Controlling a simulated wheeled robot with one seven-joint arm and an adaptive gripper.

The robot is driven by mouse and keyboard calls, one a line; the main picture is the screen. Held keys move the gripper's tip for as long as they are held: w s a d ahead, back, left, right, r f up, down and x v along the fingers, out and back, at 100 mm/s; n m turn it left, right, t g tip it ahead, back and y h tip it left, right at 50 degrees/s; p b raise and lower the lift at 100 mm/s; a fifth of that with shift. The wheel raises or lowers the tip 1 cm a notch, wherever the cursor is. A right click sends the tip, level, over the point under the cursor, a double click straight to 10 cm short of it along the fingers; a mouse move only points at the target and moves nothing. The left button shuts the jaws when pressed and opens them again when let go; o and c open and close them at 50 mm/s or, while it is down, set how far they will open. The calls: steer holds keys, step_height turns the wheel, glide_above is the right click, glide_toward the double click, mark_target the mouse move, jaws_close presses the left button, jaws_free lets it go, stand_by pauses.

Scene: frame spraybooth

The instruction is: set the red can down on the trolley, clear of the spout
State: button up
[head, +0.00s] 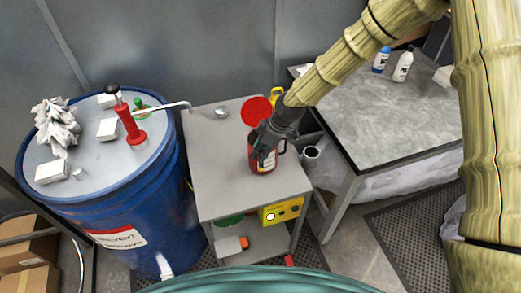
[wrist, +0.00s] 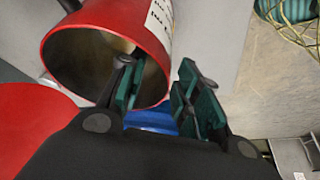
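The red can (head: 263,158) is upright over the middle of the trolley top (head: 217,165) and looks to rest on it, though my gripper hides part of it. It stands to the right of and below the spout (head: 175,105), apart from it. My gripper (head: 264,143) is at the can's rim. In the wrist view, the can's open mouth (wrist: 88,62) is close. One finger of my gripper (wrist: 158,95) is inside the mouth and the other is outside the wall. A gap shows between the fingers, wider than the wall.
A red disc (head: 256,110) lies behind the can, with a small metal dish (head: 221,113) to its left. The blue drum (head: 120,220) with a red pump (head: 130,122) stands left. A grey table (head: 395,115) stands right. The trolley's front left top is clear.

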steer(key=b+v, duration=0.4)
steer(key=v, duration=0.8)
steer(key=shift+r, duration=0.15)
stand_by(1.0)
